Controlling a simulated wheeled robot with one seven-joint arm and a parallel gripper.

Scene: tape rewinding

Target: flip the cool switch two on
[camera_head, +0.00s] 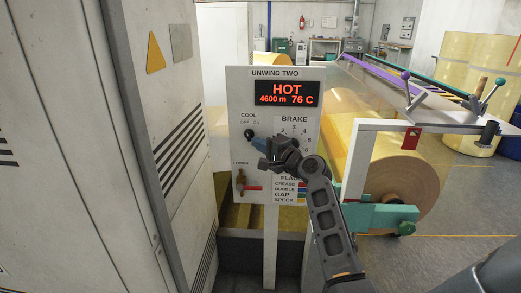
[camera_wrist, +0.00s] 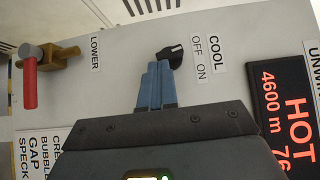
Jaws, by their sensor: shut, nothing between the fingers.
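The COOL switch is a small black knob (camera_head: 249,133) under the OFF and ON labels on the white UNWIND TWO panel (camera_head: 240,105). The knob also shows in the wrist view (camera_wrist: 174,52), turned sideways. Its pointer seems to lean to the OFF side, but it is partly covered and small. My gripper (camera_head: 257,142) has blue fingers, shut and empty, at the knob's lower right. In the wrist view the fingertips (camera_wrist: 158,66) overlap the knob's edge. I cannot tell whether they touch it.
A red-handled LOWER valve (camera_head: 248,186) sits below the switch. The display (camera_head: 288,93) reads HOT, 4600 m, 76 C. The BRAKE dial is partly hidden by my gripper. A tall grey cabinet (camera_head: 150,150) stands close on the left; a large yellow roll (camera_head: 400,180) is at right.

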